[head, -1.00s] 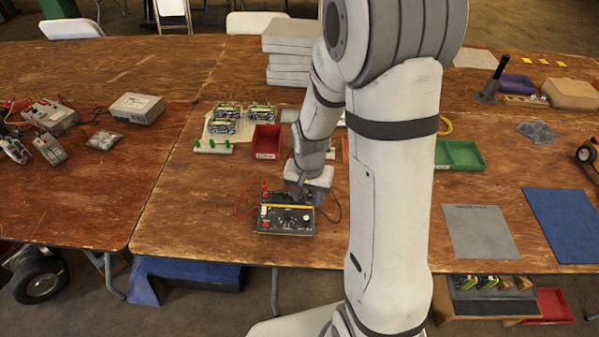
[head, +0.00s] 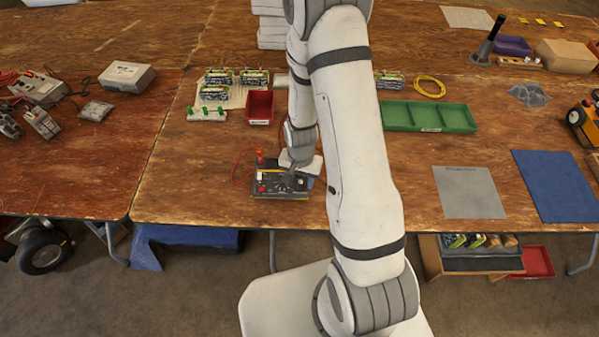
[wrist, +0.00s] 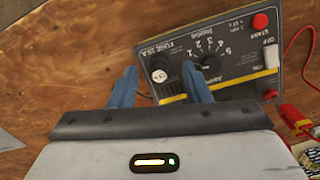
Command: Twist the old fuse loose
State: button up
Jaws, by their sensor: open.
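The charger (head: 268,188) is a dark box with yellow trim near the table's front edge. Its panel also shows upside down in the wrist view (wrist: 235,75). My gripper (wrist: 160,78) is open, with one blue finger on either side of the fuse cap in the picture. I cannot tell whether either finger touches it. In the head view my gripper (head: 291,180) is over the charger's right part, and the fuse is hidden there.
A red bin (head: 260,107) and circuit boards (head: 214,92) stand behind the charger. A green tray (head: 428,117) is to the right. A grey mat (head: 468,192) and blue mat (head: 556,188) lie farther right. Red leads (wrist: 290,110) are beside the charger.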

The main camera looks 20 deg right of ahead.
aim_at(301, 182)
jog(key=shift+f, duration=0.1)
jog(key=shift+c, duration=0.2)
jog(key=c, duration=0.7)
jog(key=o, duration=0.7)
jog(key=shift+o, duration=0.2)
jog(key=shift+r+b, duration=0.5)
jog(key=shift+r, duration=3.4)
